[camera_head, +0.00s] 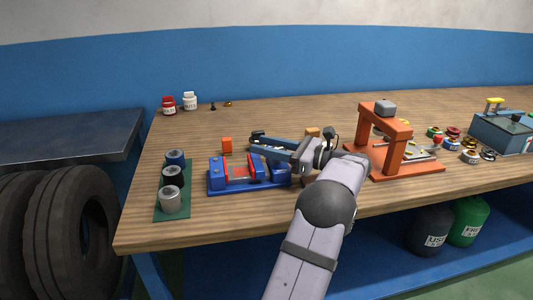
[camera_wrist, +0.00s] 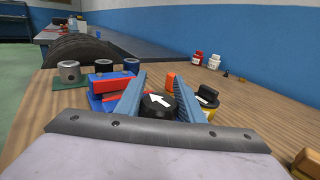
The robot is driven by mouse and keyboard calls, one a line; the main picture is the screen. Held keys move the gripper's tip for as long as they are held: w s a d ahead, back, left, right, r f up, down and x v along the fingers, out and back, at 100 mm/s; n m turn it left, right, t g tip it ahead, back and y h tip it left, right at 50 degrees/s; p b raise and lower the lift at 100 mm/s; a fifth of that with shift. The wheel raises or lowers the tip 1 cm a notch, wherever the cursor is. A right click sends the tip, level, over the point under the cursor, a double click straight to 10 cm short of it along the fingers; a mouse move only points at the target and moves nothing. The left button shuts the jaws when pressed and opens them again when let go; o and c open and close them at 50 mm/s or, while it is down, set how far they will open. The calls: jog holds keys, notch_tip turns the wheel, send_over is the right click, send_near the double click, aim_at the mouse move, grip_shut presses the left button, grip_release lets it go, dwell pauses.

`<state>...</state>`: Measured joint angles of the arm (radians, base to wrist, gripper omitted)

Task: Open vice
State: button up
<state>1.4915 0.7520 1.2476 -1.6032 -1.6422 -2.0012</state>
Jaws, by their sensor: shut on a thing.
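The vice (camera_head: 218,176) is blue and red and sits on a blue base near the table's front edge, left of my gripper. In the wrist view its red bar and blue body (camera_wrist: 97,103) show left of my fingers. My gripper (camera_head: 255,144) reaches in from the right at the vice's right end, its blue-grey fingers pointing left. In the wrist view my gripper (camera_wrist: 160,78) is shut on a round black knob (camera_wrist: 158,105) with a white arrow on top.
A green mat (camera_head: 162,211) with several rolls lies left of the vice. A small orange block (camera_head: 227,145) stands behind it. A black-and-yellow thing (camera_wrist: 207,97) is beside my right finger. An orange press (camera_head: 396,153) stands right of my arm. The back-middle table is clear.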

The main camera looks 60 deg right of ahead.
jog(key=shift+a+n+g+y, duration=0.2)
jog(key=shift+n+y, duration=0.3)
jog(key=shift+y, duration=0.25)
jog(key=shift+a+n+g+y, duration=0.2)
jog(key=shift+n+y, duration=0.3)
jog(key=shift+y, duration=0.25)
jog(key=shift+s+n+y, duration=0.1)
jog(key=shift+n+y, duration=0.2)
jog(key=shift+y, duration=0.2)
jog(key=shift+s+a+n+g+y+p, duration=0.1)
jog(key=shift+a+n+g+y+p, duration=0.25)
jog(key=shift+n+g+y, duration=0.35)
jog(key=shift+d, duration=0.1)
jog(key=o, duration=1.1)
jog(key=shift+c, duration=0.2)
jog(key=shift+r, duration=0.1)
notch_tip(320, 180, up, 10)
jog(key=p, duration=0.5)
